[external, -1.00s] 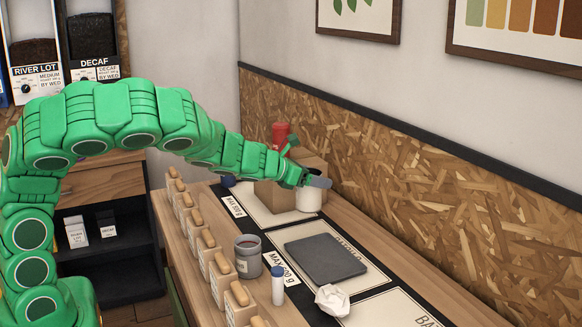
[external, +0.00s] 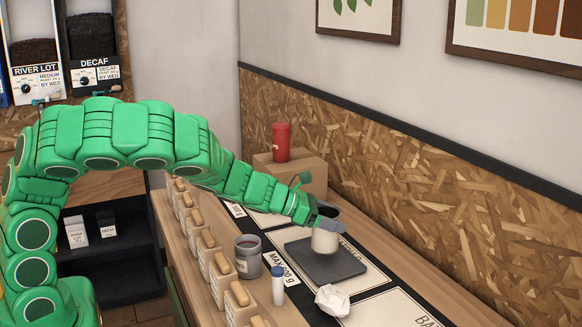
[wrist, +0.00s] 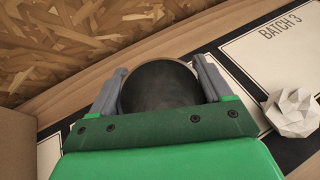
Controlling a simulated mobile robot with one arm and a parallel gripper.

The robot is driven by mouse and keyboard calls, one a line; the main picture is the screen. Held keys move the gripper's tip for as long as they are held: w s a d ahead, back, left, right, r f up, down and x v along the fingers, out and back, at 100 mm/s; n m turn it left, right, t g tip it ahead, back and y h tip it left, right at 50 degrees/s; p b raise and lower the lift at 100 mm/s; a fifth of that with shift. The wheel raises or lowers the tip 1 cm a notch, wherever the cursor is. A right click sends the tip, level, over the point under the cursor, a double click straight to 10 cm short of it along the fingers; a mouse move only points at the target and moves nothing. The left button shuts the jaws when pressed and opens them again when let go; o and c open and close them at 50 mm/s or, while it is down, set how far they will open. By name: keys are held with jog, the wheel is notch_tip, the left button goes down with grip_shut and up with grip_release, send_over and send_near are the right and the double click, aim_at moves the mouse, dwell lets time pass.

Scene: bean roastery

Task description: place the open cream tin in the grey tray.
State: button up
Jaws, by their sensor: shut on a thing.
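The open cream tin (external: 324,241) is held in my gripper (external: 326,222), with the fingers across its side. Its dark round opening (wrist: 160,88) fills the space between the two grey fingers (wrist: 158,92) in the wrist view. The grey tray (external: 345,268) is a flat dark slab on a labelled card on the bench. In the external view the tin appears over the back left part of the tray. I cannot tell whether its base touches it. The tray is hidden behind the tin and my gripper in the wrist view.
A grey canister (external: 248,257) and a blue-capped white tube (external: 277,287) stand to the left. A cardboard box (external: 309,173) with a red canister (external: 281,142) is behind. Several wooden-knobbed containers line the bench's left edge.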

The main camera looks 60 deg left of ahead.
jog(key=shift+f, duration=1.8)
jog(key=shift+f, duration=0.2)
jog(key=o, duration=1)
jog(key=shift+r, duration=0.1)
jog(key=shift+r, duration=0.15)
jog(key=shift+v, duration=6)
